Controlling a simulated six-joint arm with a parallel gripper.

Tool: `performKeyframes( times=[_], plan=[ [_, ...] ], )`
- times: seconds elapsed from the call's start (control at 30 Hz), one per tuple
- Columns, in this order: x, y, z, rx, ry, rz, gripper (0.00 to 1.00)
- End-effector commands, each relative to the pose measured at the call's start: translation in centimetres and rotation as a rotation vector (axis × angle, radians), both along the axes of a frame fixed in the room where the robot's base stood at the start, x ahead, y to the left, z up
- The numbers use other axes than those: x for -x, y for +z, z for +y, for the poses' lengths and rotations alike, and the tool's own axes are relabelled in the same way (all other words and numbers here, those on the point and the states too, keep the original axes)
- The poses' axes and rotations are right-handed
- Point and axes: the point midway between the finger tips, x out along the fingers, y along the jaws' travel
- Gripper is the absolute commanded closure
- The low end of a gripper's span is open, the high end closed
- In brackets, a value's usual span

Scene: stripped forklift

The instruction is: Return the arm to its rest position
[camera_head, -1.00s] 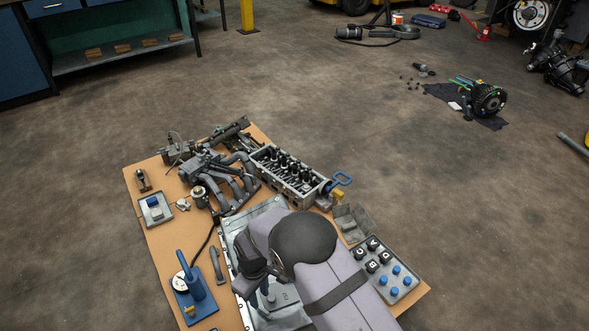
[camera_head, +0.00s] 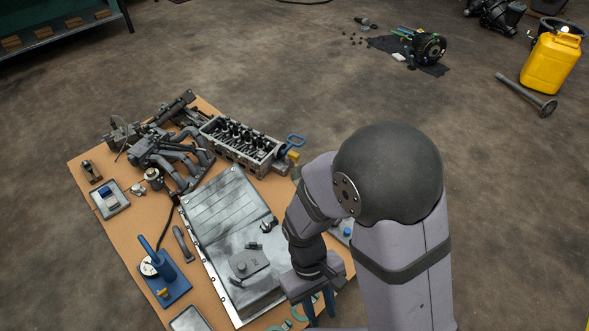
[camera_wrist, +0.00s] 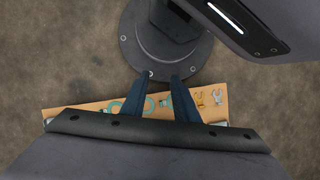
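My gripper (camera_head: 321,308) is at the bottom of the head view, in front of the workbench's lower right edge, with its fingers pointing down. In the wrist view my gripper (camera_wrist: 157,80) shows two dark blue fingers spread apart with nothing between their tips.
The bench holds a metal tray (camera_head: 228,205), a cylinder head (camera_head: 240,146), a manifold (camera_head: 176,155) and a blue press (camera_head: 162,270). Wrenches (camera_wrist: 219,97) lie near its edge.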

Motion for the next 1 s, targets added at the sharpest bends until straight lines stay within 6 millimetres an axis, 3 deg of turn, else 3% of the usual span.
performKeyframes(
  times=[0.1, 0.27, 0.5, 0.67, 1.0],
  plan=[
    [-0.3, 2.4, -2.2, -0.033, -0.117, -0.067, 0.73],
    [-1.7, 4.7, -4.1, -0.069, -0.241, -0.168, 0.73],
    [-5.2, 8.0, -6.8, -0.104, -0.401, -0.332, 0.73],
    [-5.9, 8.8, -9.1, -0.097, -0.508, -0.376, 0.73],
    [-5.9, 15.1, -9.0, -0.097, -0.501, -0.373, 0.73]
  ],
)
